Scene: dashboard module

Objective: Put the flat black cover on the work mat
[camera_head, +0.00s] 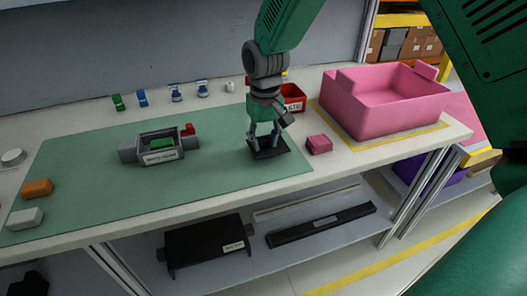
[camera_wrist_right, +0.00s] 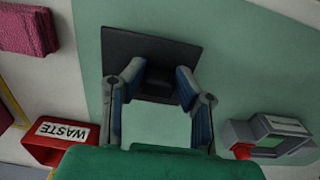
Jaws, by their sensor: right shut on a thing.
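The flat black cover (camera_head: 271,153) is under my right gripper (camera_head: 264,138), over the right end of the green work mat (camera_head: 215,183). In the right wrist view the cover (camera_wrist_right: 135,47) is a dark square plate with a raised middle part. My right gripper's fingers (camera_wrist_right: 156,82) are shut on that raised part, which they partly hide. The cover is on the mat or very close above it; I cannot tell which. The grey module (camera_head: 160,157) with a green piece inside stands on the mat to the left. My left gripper is not in view.
A pink block (camera_head: 319,144) lies right of the cover, with a large pink bin (camera_head: 385,105) behind it. The red waste bin (camera_head: 293,97) stands behind the gripper. Orange (camera_head: 37,188) and white (camera_head: 25,218) blocks lie at the left. The front middle of the mat is clear.

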